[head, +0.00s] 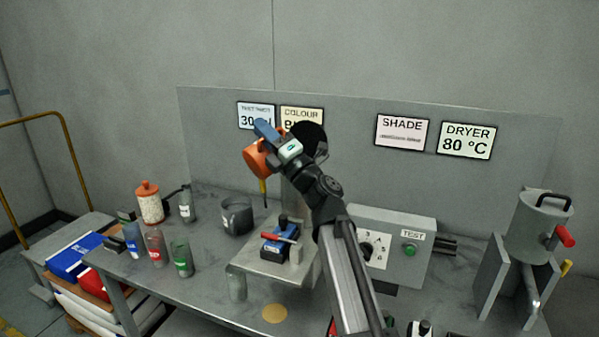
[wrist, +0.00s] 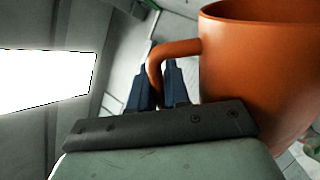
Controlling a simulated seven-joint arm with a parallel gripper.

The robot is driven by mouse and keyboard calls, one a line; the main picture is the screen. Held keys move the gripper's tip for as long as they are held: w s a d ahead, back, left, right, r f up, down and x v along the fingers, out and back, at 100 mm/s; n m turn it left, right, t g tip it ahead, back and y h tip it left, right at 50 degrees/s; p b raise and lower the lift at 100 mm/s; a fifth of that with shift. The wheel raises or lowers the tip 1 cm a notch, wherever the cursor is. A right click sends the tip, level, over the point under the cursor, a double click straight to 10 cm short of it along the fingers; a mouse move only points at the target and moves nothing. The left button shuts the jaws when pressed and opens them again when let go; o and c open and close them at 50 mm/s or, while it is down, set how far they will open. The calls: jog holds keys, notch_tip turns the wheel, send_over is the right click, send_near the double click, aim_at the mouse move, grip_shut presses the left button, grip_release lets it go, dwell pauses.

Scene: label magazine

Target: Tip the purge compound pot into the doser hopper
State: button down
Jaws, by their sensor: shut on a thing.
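The orange pot (head: 257,160) hangs in the air over the bench, left of the grey doser column (head: 294,196), and looks tilted in the head view. My gripper (head: 265,131) is shut on its handle. In the wrist view the pot (wrist: 255,75) fills the right side, with its curved handle (wrist: 170,50) between my blue fingers (wrist: 160,88). The contents of the pot are hidden. A dark round shape (head: 308,136) sits at the top of the column beside my wrist; I cannot tell whether it is the hopper mouth. My arm hides part of the doser.
A dark grey mug (head: 236,217), bottles (head: 155,247) and an orange-lidded jar (head: 149,203) stand at the left. A small platform (head: 250,265) carries a blue device. A control box (head: 395,245) and a metal canister (head: 537,228) stand at the right. A panel with signs stands behind.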

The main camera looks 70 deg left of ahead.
aim_at(281, 129)
jog(key=shift+w+a+r+m+t+y, duration=0.15)
jog(key=shift+w+r+m+t+y, duration=0.15)
jog(key=shift+w+m, duration=0.3)
jog(key=shift+w+a+r+m+t+y, duration=0.15)
jog(key=shift+w+r+m+t, duration=0.1)
jog(key=shift+w+m+t, duration=0.3)
jog(key=shift+w+a+r+m+t+y, duration=0.1)
jog(key=shift+w+r+m+t+y, duration=0.3)
jog(key=shift+m, duration=0.35)
jog(key=shift+w+a+r+m+t+y+p, duration=0.2)
jog(key=shift+w+m+t+p, duration=0.3)
jog(key=shift+m+t, duration=0.45)
jog(key=shift+w+a+r+m+t+y+p, duration=0.15)
jog(key=shift+w+r+m+t+p, duration=0.2)
jog(key=shift+w+m+t, duration=0.6)
jog(key=shift+w+a+r+m+t+y+p, duration=0.15)
jog(key=shift+w+m+t+p, duration=0.25)
jog(key=shift+m, duration=0.9)
jog(key=shift+d+p, duration=0.1)
jog(key=shift+p, duration=0.25)
